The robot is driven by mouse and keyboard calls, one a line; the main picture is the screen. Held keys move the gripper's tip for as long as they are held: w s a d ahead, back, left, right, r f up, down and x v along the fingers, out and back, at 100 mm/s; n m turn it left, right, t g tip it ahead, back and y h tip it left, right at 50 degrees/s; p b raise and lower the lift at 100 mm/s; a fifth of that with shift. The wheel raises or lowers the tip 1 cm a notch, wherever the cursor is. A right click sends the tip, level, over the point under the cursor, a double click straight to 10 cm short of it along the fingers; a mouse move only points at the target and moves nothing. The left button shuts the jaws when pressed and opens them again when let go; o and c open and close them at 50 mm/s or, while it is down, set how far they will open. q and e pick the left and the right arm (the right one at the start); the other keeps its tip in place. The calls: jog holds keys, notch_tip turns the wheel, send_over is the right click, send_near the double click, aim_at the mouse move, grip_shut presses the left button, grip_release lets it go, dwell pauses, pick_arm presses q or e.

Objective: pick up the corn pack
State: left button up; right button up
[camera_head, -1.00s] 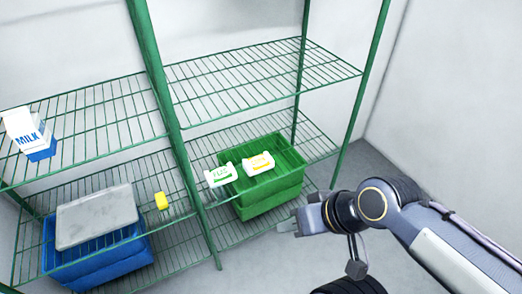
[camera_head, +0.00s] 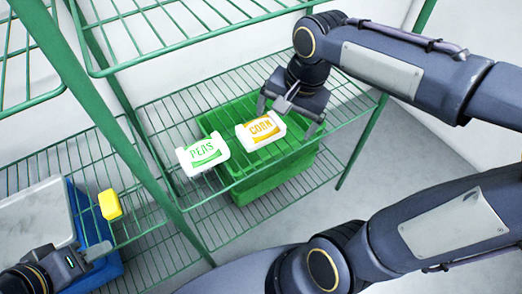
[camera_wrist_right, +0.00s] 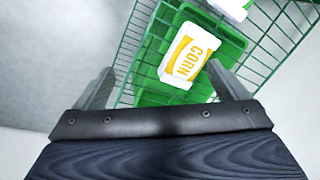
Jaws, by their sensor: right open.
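The corn pack (camera_head: 261,131) is white with a yellow-orange label and appears to lie on the wire shelf over a green crate. It also shows in the right wrist view (camera_wrist_right: 186,57), between the finger lines and ahead of them. My right gripper (camera_head: 287,120) is open and empty, just behind and to the right of the pack in the head view. Whether a finger touches the pack cannot be told. My left gripper (camera_head: 95,251) is at the lower left, away from the pack; its jaws are not clear.
A white and green peas pack (camera_head: 203,153) lies close to the left of the corn pack. The green crate (camera_head: 265,187) is under them. Green rack posts (camera_head: 355,150) stand near. A yellow block (camera_head: 110,205) and a blue crate (camera_head: 108,270) with a grey lid are at left.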

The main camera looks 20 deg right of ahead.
notch_tip(320, 180, down, 4)
jog(key=w+m+b, duration=0.1)
jog(key=w+b, duration=0.1)
jog(key=m+g+h, duration=0.1)
jog(key=m+g, duration=0.1)
jog(key=m, duration=0.3)
send_over(261, 127)
jog(key=shift+s+d+f, duration=0.15)
jog(key=shift+s+f, duration=0.1)
jog(key=shift+f, duration=0.4)
jog(key=shift+w+f+m, duration=0.2)
jog(key=shift+f+m, duration=0.1)
notch_tip(261, 127, down, 8)
jog(key=b, duration=0.4)
jog(key=shift+r, duration=0.25)
pick_arm(q)
notch_tip(261, 127, down, 8)
jog(key=shift+r, duration=0.15)
pick_arm(e)
jog(key=shift+r, duration=0.1)
jog(key=c, duration=1.1)
jog(key=shift+c, duration=0.8)
pick_arm(q)
jog(key=shift+r, duration=0.1)
pick_arm(e)
jog(key=shift+r, duration=0.1)
